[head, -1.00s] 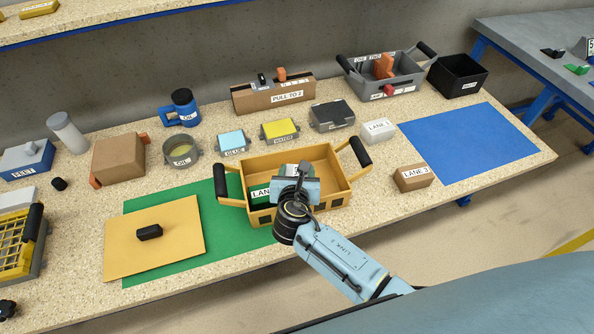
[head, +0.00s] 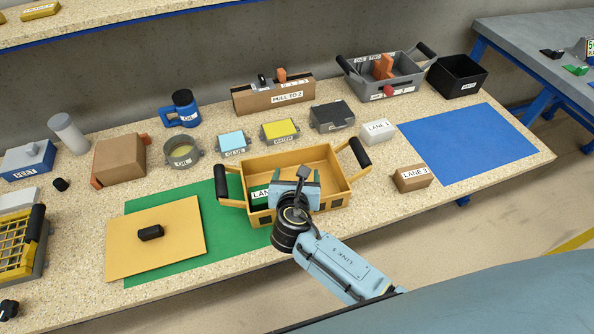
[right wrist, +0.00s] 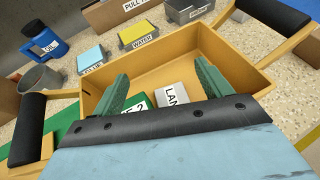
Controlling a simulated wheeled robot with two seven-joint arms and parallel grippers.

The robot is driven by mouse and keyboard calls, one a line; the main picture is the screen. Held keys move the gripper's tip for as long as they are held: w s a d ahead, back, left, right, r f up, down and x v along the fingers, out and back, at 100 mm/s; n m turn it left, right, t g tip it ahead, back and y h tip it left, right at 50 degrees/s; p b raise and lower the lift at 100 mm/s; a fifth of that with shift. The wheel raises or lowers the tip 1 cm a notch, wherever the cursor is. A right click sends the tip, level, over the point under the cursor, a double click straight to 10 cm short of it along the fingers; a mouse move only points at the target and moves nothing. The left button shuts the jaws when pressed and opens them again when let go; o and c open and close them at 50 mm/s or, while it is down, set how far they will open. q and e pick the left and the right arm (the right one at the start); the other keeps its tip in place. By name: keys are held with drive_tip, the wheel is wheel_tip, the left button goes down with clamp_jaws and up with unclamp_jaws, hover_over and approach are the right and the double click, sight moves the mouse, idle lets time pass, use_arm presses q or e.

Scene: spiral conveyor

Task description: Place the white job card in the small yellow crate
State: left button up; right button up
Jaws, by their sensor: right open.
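The small yellow crate (head: 335,202) with two black handles stands at the front of the bench. A pale card-like piece with a white label reading "LAN" (right wrist: 172,97) lies inside it in the right wrist view, apparently the white job card. Beside it is a green piece (right wrist: 138,109) with a label ending in "2"; its label also shows in the head view. My right gripper (head: 297,178) is over the crate. In the right wrist view its green fingers (right wrist: 162,73) are spread, with nothing between the tips. Its palm hides part of both pieces. My left gripper is not in view.
A white LANE 1 block (head: 378,132) and a brown LANE 3 box (head: 411,179) stand right of the crate. The blue mat (head: 470,143) is clear.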

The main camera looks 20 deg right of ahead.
drive_tip(key=p+v, duration=0.1)
drive_tip(key=v, duration=0.8)
drive_tip(key=shift+s, duration=0.35)
